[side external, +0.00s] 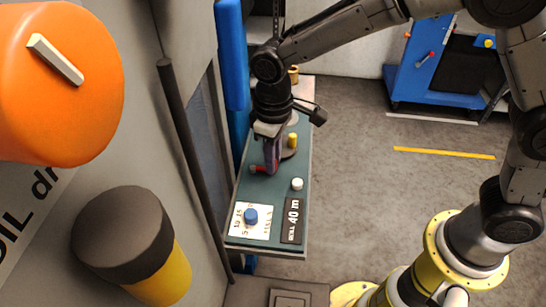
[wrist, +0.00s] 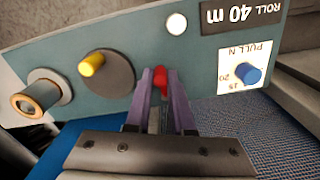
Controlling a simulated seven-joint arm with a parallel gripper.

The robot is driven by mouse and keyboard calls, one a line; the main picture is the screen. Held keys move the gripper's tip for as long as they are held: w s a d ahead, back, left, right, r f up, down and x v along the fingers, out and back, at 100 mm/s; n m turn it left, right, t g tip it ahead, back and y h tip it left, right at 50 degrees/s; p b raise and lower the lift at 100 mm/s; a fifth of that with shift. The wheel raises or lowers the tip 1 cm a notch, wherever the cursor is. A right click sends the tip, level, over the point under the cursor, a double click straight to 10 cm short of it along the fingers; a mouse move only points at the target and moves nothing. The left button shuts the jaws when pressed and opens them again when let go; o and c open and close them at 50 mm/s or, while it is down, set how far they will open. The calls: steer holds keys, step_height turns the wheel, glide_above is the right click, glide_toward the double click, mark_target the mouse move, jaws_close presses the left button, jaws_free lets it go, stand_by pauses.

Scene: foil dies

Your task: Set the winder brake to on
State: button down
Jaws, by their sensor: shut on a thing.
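A small red lever (side external: 258,169) sits on the teal control panel (side external: 240,190). In the wrist view the red lever (wrist: 161,78) is between my fingertips, and its red end shows past them. My gripper (side external: 271,166) points down at the panel and is shut on this lever; in the wrist view my gripper (wrist: 161,96) has purple fingers. The lever's base is partly hidden by the fingers. No on or off marking for a brake can be read.
Beside the lever are a yellow knob (wrist: 91,64) on a grey disc, a brass-ended roller (wrist: 37,97), a white button (wrist: 175,24) and a blue dial (wrist: 247,73) marked PULL N. A label (side external: 292,220) reads ROLL 40 m. Open floor lies right of the panel.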

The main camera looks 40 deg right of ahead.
steer(key=shift+w, duration=0.1)
steer(key=c, duration=0.8)
jaws_free()
steer(key=shift+r, duration=0.1)
step_height(320, 180, up, 14)
steer(key=shift+f, duration=0.15)
steer(key=shift+d, duration=0.1)
